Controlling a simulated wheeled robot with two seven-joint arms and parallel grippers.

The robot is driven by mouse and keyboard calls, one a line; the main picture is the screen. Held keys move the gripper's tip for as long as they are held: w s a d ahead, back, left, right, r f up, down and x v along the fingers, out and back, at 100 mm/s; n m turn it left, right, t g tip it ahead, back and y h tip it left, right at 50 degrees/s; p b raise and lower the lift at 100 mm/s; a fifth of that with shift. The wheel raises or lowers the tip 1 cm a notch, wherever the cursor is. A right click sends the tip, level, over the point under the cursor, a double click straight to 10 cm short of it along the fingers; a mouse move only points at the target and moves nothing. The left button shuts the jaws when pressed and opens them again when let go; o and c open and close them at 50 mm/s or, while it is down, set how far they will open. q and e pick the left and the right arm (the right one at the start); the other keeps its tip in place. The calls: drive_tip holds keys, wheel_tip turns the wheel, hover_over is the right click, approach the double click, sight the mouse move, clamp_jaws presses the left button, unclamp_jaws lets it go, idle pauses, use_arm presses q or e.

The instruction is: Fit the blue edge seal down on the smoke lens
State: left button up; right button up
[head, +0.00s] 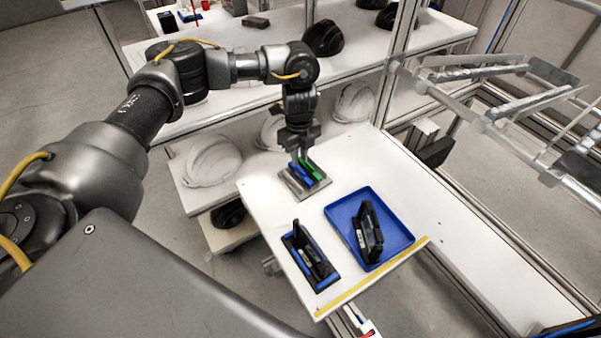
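A small blue strip, the blue edge seal (302,175), lies in a flat grey holder (293,187) on the white table, beside a green strip (312,170). My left gripper (302,160) points down right over this holder, its fingertips at the strips. The fingers are too small and overlapped to tell whether they are open or touch a strip. A dark lens (312,257) stands in a black and blue cradle (327,282) nearer the front. Other dark lens-like pieces (369,232) stand in a blue tray (398,215). I cannot tell by tint which is the smoke lens. My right gripper is not in view.
A yellow strip (372,278) marks the table's front edge. White helmet shells (212,160) sit on a shelf behind, and black shells (323,38) on the bench above. A metal rack (500,90) stands at right. The white table's right side (440,225) is bare.

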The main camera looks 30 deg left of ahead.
sight(301, 169)
use_arm(q)
drive_tip(key=shift+w+d+f+p, duration=0.1)
drive_tip(key=shift+f+p, duration=0.25)
drive_tip(key=shift+f, duration=2.3)
drive_tip(key=shift+c, duration=0.2)
clamp_jaws()
